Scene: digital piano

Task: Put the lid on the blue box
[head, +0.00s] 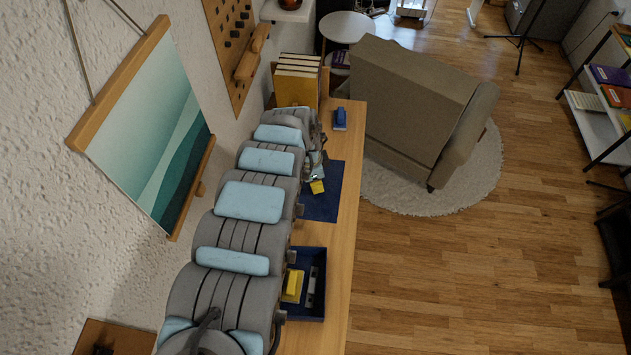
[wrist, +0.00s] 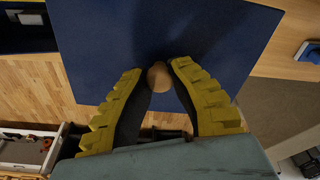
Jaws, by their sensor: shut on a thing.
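The lid is a flat dark blue panel (head: 327,203) over the wooden top, beyond the box. It fills the upper middle of the wrist view (wrist: 150,25), with a round wooden knob (wrist: 159,77) on it. My gripper (head: 317,187), with yellow ribbed fingers, is shut on this knob between its fingertips (wrist: 158,70). I cannot tell whether the lid touches the wooden top. The blue box (head: 322,293) stands open nearer the head camera, with a yellow piece (head: 293,284) and grey pieces inside. Its corner shows at the wrist view's upper left (wrist: 28,46).
A small blue object (head: 340,118) stands beyond the lid, also at the wrist view's right (wrist: 308,53). Yellow books (head: 298,80) stand at the back. A sofa (head: 410,100) is right of the wooden top (head: 335,260). A picture (head: 150,125) hangs left of my arm.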

